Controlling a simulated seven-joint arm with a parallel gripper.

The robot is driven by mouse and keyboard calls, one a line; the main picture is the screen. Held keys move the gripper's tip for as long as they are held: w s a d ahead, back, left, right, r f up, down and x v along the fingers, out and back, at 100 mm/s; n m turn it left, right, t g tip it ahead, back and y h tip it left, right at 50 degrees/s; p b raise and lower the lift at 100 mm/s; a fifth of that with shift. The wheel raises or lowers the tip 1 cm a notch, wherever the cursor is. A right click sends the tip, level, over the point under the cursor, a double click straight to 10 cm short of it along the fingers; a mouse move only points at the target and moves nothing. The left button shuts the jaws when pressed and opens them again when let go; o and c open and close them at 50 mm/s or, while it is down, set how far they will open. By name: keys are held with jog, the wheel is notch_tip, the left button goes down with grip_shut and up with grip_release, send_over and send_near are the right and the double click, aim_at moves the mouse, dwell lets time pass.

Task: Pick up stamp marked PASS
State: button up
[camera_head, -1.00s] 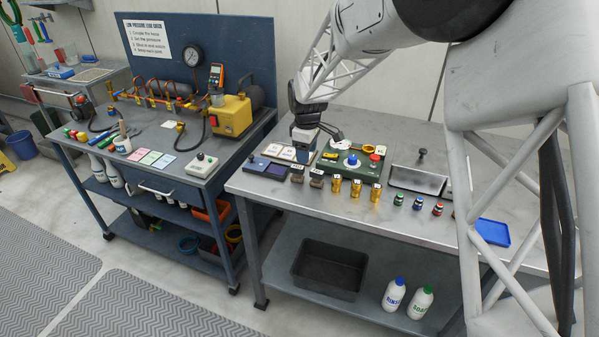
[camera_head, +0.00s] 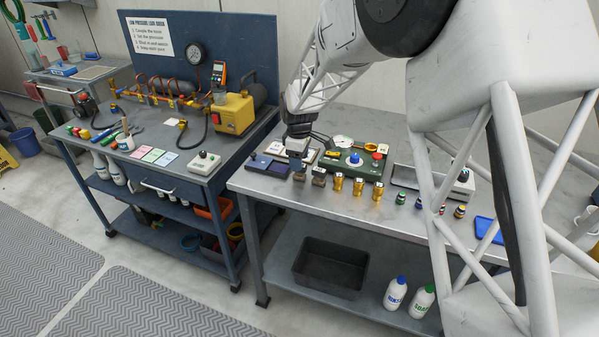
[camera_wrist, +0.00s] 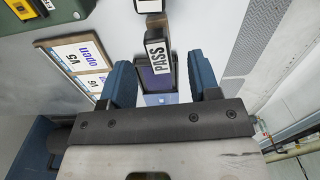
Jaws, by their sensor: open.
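The stamp marked PASS (camera_wrist: 157,58) shows in the wrist view, its white label facing me, between and ahead of the two blue fingers. My gripper (camera_wrist: 158,78) is open, and nothing is held. In the head view my gripper (camera_head: 297,158) hangs above the front left of the steel bench, close over the left of two small stamps (camera_head: 299,176), apparently the PASS one. A second stamp (camera_head: 319,178) stands just to its right; its label is too small to read.
Cards marked open and V5 (camera_wrist: 80,58) lie beside the stamps. A green test box (camera_head: 352,166) stands behind, and brass fittings (camera_head: 357,187) stand in a row to the right. Bare steel (camera_head: 330,205) lies along the front edge.

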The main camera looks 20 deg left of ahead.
jog(key=shift+f, duration=0.2)
jog(key=shift+d+f, duration=0.1)
jog(key=shift+f, duration=2.4)
jog(key=shift+c, duration=0.3)
jog(key=c, duration=1)
